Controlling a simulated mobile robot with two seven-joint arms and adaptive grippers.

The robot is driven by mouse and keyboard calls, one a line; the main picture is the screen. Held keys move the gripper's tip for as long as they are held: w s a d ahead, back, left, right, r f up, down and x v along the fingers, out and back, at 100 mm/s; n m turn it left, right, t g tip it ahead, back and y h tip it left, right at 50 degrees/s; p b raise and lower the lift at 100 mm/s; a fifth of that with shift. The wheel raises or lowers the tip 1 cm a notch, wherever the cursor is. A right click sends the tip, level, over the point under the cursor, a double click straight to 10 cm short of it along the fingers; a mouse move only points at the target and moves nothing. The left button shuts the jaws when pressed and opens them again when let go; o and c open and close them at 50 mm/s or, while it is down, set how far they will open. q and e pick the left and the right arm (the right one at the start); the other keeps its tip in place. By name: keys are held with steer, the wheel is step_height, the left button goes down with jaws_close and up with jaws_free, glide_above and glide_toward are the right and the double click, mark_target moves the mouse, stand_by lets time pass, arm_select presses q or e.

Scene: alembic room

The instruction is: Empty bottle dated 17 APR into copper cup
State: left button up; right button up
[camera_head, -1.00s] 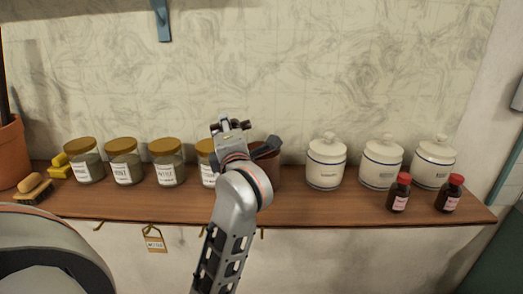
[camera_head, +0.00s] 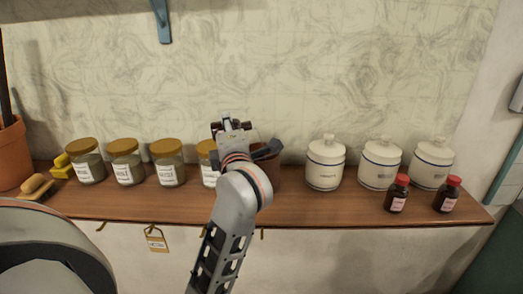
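One arm, which I take for my left, rises through the lower middle of the head view. Its gripper (camera_head: 231,129) is in front of the wall, above the shelf. Its fingers are seen from behind and mostly hidden. Dark brownish bits show at both sides of the tips; I cannot tell whether they are fingertips or a held bottle. A copper-brown cup (camera_head: 267,175) stands on the shelf behind and right of the wrist, largely covered. Two dark bottles with red caps, one (camera_head: 397,194) left of the other (camera_head: 446,195), stand upright at the right; their dates are unreadable.
Several gold-lidded glass jars (camera_head: 125,163) line the shelf (camera_head: 330,207) at left, one partly behind my arm. Several white lidded canisters (camera_head: 325,165) stand at right. A brush (camera_head: 36,185) and terracotta pot (camera_head: 12,155) are far left.

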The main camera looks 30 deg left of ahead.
arm_select(q)
steer(key=shift+r+m, duration=0.3)
steer(key=shift+m, duration=0.3)
steer(key=shift+r+m, duration=0.2)
steer(key=shift+m, duration=0.1)
stand_by(0.5)
steer(key=shift+w+r+m, duration=0.1)
steer(key=shift+r+m, duration=0.05)
steer(key=shift+m, duration=0.15)
steer(key=shift+d+r+m, duration=0.1)
steer(key=shift+r+m, duration=0.05)
steer(key=shift+m, duration=0.15)
steer(key=shift+w+r+m, duration=0.1)
steer(key=shift+r+m, duration=0.1)
steer(key=shift+m, duration=0.3)
steer(key=shift+d+r, duration=0.1)
steer(key=shift+w+d+r+m, duration=0.1)
steer(key=shift+r+m, duration=0.1)
steer(key=shift+m, duration=0.4)
stand_by(0.5)
